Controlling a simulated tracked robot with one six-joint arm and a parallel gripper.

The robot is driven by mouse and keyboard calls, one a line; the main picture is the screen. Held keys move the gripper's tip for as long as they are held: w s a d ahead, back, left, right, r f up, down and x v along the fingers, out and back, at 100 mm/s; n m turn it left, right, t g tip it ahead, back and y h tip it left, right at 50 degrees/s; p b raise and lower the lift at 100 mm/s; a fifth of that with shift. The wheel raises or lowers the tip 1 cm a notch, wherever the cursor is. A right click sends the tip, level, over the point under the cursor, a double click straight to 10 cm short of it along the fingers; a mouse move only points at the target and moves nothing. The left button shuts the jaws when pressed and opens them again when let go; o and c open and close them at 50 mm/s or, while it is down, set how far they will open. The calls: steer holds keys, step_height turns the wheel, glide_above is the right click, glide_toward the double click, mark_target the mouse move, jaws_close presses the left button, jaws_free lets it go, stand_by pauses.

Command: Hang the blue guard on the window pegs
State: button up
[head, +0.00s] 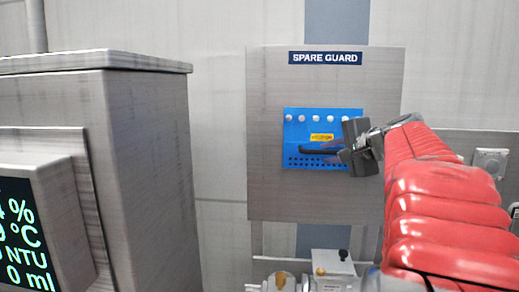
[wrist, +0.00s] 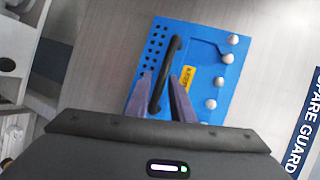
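The blue guard (head: 296,135) hangs flat on the grey board (head: 270,190) labelled SPARE GUARD. It is a blue plate with a yellow label, rows of small holes and a black bar handle (head: 312,151). Several pale round pegs show along its top edge. In the wrist view, the guard (wrist: 205,52) fills the upper middle, with the handle (wrist: 166,70) running between the two fingers. My gripper (wrist: 161,80) is open, one finger on each side of the handle, with a visible gap. In the head view, my gripper (head: 330,147) reaches in from the right and covers the guard's lower right. The window pegs cannot be made out.
A large grey metal cabinet (head: 145,140) with a display screen (head: 22,240) stands at the left. Metal fittings (head: 300,280) sit below the board. A small wall box (head: 490,162) is at the right. The wall between cabinet and board is clear.

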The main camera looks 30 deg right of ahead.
mark_target(319, 139)
steer(key=shift+w+d+f, duration=0.1)
steer(key=shift+w+f, duration=0.1)
steer(key=shift+w, duration=0.35)
steer(key=shift+c, duration=0.5)
jaws_close()
steer(key=shift+f, duration=0.1)
steer(key=shift+r, duration=0.45)
steer(key=shift+r, duration=0.35)
steer(key=shift+s+r, duration=0.15)
steer(key=shift+r, duration=1.4)
